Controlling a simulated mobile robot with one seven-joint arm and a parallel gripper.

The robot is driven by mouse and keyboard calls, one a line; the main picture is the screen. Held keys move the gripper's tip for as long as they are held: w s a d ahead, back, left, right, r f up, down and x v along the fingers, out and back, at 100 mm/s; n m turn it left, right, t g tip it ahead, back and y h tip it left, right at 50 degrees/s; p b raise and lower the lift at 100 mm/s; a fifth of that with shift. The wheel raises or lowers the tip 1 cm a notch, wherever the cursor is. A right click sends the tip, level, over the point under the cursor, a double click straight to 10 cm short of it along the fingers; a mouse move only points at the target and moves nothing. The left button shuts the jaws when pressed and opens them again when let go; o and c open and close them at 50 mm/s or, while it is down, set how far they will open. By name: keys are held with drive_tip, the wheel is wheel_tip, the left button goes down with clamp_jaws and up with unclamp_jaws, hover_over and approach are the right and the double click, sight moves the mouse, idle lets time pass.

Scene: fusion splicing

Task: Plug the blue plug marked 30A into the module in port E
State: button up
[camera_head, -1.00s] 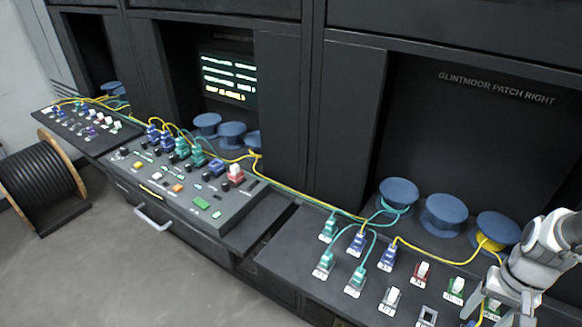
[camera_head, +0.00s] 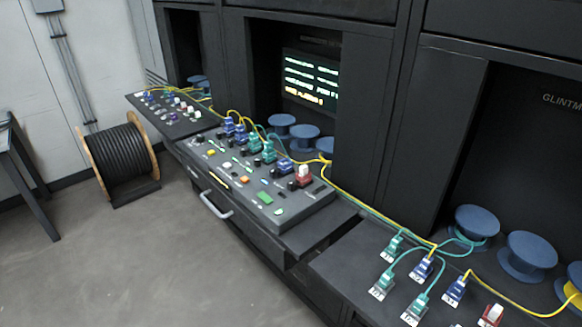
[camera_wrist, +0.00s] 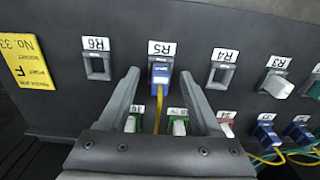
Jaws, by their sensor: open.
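In the wrist view a blue plug (camera_wrist: 160,73) with a yellow cable sits in the socket labelled R5. My gripper (camera_wrist: 161,78) is open, its two fingers on either side of this plug; whether they touch it I cannot tell. No 30A marking can be read on it. In the head view two blue plugs (camera_head: 423,269) (camera_head: 455,291) sit on the right panel (camera_head: 345,262), and more blue plugs (camera_head: 235,130) stand on the middle console (camera_head: 300,220). Port E cannot be made out. My gripper is outside the head view.
Sockets R6 (camera_wrist: 97,66) and R4 (camera_wrist: 222,74) beside the plug are empty. Grey (camera_wrist: 277,84), green (camera_wrist: 178,126) and red (camera_wrist: 226,125) plugs stand close by. Yellow and teal cables run along the panels. Blue spools (camera_head: 527,257) stand behind; a black cable reel (camera_head: 122,162) is on the floor.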

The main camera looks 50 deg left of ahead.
idle(0.5)
clamp_jaws()
idle(1.2)
drive_tip(key=shift+r, duration=0.1)
drive_tip(key=shift+r+p, duration=2.3)
drive_tip(key=shift+r, duration=0.65)
drive_tip(key=shift+w, duration=0.1)
